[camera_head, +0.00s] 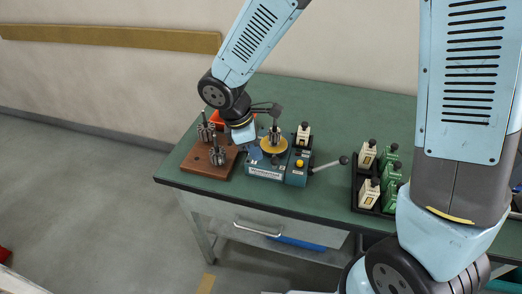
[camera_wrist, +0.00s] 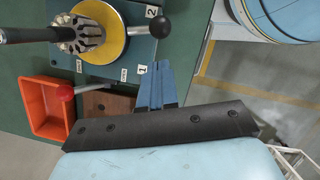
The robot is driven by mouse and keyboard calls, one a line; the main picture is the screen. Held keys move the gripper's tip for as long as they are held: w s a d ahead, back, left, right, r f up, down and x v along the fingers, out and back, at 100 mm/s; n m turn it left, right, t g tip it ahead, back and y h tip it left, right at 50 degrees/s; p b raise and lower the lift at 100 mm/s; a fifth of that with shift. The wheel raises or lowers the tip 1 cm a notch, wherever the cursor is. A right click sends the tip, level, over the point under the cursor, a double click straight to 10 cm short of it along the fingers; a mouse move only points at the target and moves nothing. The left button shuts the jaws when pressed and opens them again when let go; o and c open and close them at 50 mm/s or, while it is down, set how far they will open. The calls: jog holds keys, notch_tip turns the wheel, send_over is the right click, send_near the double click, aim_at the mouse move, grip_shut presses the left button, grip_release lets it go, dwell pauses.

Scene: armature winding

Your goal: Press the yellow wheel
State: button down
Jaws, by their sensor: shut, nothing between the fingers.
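The yellow wheel (camera_head: 272,149) is a flat disc on top of the blue winding machine (camera_head: 264,172), with a metal armature standing at its centre. In the wrist view the yellow wheel (camera_wrist: 117,45) is at the upper left, with the armature (camera_wrist: 84,36) on it and a dark rod reaching in from the left. My gripper (camera_head: 257,154) is just left of the wheel in the head view. In the wrist view my gripper (camera_wrist: 158,66) has its blue fingers together and empty, below and right of the wheel, apart from it in the picture.
A brown wooden board (camera_head: 210,168) with armatures stands left of the machine, near an orange-red bin (camera_wrist: 52,106). A lever with a black knob (camera_head: 343,160) sticks out to the right. A black rack (camera_head: 361,207) holds cream and green blocks. Green table is clear behind.

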jog(key=a+v, duration=0.1)
jog(key=v, duration=0.9)
jog(key=shift+a, duration=0.35)
jog(key=shift+s+r, duration=0.1)
jog(key=shift+r, duration=0.05)
jog(key=w+d+r+m+t+y, duration=0.1)
jog(key=d+r+m, duration=0.4)
jog(key=d, duration=0.4)
jog(key=w+d+r+m+t+y, duration=0.1)
jog(key=d+r+m, duration=0.35)
jog(key=d, duration=0.45)
jog(key=s+d+r+m+t, duration=0.1)
jog(key=s+d+m, duration=0.3)
jog(key=d, duration=0.4)
jog(key=s+d+r+m+t+y, duration=0.1)
jog(key=s+d+r+m+t, duration=0.1)
jog(key=d+m, duration=0.4)
jog(key=shift+s+d+r+m, duration=0.35)
jog(key=shift+s+d+r, duration=0.55)
jog(key=shift+s, duration=0.35)
